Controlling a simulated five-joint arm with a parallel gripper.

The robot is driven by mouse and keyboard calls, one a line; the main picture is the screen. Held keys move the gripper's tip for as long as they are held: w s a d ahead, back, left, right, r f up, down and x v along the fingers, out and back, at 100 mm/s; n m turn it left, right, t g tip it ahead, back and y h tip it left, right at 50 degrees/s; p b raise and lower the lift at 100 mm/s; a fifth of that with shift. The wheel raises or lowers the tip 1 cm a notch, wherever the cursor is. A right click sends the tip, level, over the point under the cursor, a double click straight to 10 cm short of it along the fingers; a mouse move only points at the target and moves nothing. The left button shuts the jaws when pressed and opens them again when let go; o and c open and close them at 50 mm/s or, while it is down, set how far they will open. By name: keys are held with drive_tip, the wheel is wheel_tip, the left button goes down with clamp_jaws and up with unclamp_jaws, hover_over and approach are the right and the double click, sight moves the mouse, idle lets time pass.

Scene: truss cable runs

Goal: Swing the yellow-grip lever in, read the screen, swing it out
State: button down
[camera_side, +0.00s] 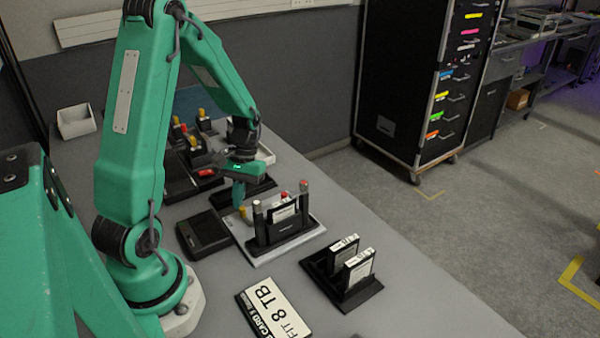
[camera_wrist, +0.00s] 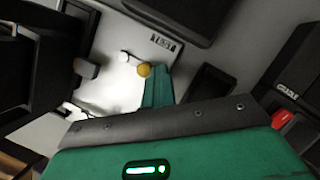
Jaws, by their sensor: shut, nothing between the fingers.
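The yellow grip (camera_side: 243,213) of the lever stands at the left of a pale plate (camera_side: 262,257) with a black card dock (camera_side: 284,230). In the wrist view the yellow grip (camera_wrist: 143,70) shows as a round knob, close to a label reading TEST (camera_wrist: 165,42). My gripper (camera_side: 238,203) is shut and empty, pointing down right beside the grip. Its green fingers (camera_wrist: 158,88) end next to the knob in the wrist view; whether they touch it I cannot tell. A flat black box (camera_side: 204,234), possibly the screen, lies left of the plate; no reading is visible.
Black units with yellow and red knobs (camera_side: 193,145) stand behind my gripper. A white bin (camera_side: 76,121) is at the back left.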

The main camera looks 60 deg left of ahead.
drive_tip(key=shift+s+d, duration=0.2)
drive_tip(key=shift+d, duration=0.45)
drive_tip(key=shift+w+a+f, duration=0.1)
drive_tip(key=shift+w+a, duration=0.55)
drive_tip(key=shift+w, duration=0.15)
drive_tip(key=w+a, duration=0.2)
drive_tip(key=shift+w+a, duration=0.15)
drive_tip(key=shift+w, duration=0.25)
drive_tip(key=v, duration=1)
drive_tip(key=shift+a, duration=0.3)
drive_tip(key=w+d+m, duration=0.4)
drive_tip(key=d+m, duration=0.1)
drive_tip(key=shift+w, duration=0.4)
